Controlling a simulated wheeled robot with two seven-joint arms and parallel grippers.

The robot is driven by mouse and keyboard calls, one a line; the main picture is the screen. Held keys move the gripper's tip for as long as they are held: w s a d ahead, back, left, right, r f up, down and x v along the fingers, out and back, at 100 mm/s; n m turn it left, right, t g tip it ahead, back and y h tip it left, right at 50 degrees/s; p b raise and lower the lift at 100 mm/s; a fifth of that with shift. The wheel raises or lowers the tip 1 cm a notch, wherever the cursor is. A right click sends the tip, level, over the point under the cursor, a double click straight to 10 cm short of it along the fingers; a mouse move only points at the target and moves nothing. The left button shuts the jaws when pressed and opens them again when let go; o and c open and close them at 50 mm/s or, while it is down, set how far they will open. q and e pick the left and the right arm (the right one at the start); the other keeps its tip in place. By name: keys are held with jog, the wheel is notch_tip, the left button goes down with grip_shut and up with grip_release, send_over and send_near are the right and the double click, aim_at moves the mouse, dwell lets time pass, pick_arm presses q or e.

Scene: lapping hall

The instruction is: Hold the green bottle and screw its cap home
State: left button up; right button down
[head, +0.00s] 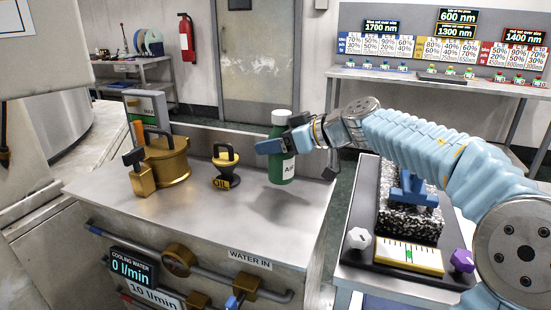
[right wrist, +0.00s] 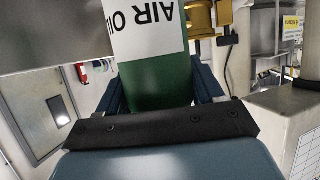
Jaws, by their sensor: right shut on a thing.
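The green bottle (head: 276,166) with a white label stands upright at the right part of the steel bench. Its shadow lies apart below it, so it seems held a little above the top. My right gripper (head: 284,144) comes from the right and is shut around the bottle's upper body. In the right wrist view the bottle (right wrist: 158,82) sits between the two fingers, its label reading AIR OIL. My left gripper is not in view.
A side table at right holds a speckled block (head: 408,218) and a gauge strip. The bench's middle front is clear.

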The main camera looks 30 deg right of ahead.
aim_at(277, 155)
jog(key=shift+r, duration=0.1)
jog(key=f+b, duration=0.1)
jog(key=f, duration=0.1)
jog(key=f+b, duration=0.1)
jog(key=f, duration=0.1)
jog(key=shift+w+d+f, duration=0.1)
jog(key=shift+w+d, duration=0.05)
jog(key=shift+w, duration=0.25)
jog(key=shift+c, duration=0.8)
grip_release()
jog(key=shift+f, duration=0.1)
jog(key=shift+s+d+r, duration=0.15)
jog(key=shift+s+r, duration=0.05)
jog(key=shift+r, duration=0.1)
jog(key=p+v, duration=0.1)
jog(key=v, duration=1)
jog(key=shift+s+p, duration=0.2)
jog(key=shift+p, duration=0.2)
